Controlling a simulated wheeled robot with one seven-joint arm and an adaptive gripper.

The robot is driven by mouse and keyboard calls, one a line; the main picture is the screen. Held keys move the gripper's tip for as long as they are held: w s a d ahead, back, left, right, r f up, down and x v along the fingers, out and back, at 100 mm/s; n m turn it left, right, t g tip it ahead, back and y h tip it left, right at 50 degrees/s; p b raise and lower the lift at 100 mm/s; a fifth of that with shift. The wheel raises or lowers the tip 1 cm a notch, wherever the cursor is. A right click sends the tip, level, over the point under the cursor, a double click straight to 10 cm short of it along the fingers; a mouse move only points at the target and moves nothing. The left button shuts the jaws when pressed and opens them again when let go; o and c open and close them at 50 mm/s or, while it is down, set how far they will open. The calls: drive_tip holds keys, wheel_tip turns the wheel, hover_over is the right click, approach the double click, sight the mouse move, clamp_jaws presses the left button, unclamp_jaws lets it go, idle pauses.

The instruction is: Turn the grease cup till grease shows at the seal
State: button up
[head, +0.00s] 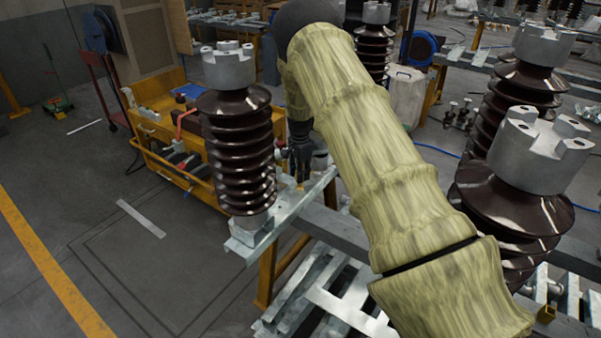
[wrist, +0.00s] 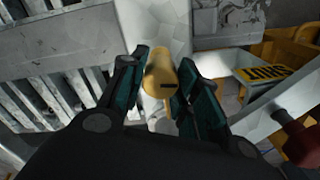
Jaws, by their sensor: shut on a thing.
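The grease cup (wrist: 159,72), a yellow brass-coloured cap with a dark slot mark, shows at the centre of the wrist view. My gripper (wrist: 164,88) is shut on it, with one dark green-padded finger on each side. It stands against a pale metal frame member (wrist: 150,25). I cannot make out the seal or any grease in either view.
Insulators with grey metal caps (head: 540,145) stand close at the right. A yellow cart (head: 165,140) with tools stands behind at the left. In the wrist view a yellow label plate (wrist: 267,73) and a red part (wrist: 300,145) lie to the right. Floor at left is open.

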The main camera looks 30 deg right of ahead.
drive_tip(key=shift+w+r, duration=0.1)
drive_tip(key=shift+w, duration=0.05)
drive_tip(key=o, duration=1)
drive_tip(key=shift+a, duration=0.1)
wheel_tip(320, 180, up, 12)
idle(0.5)
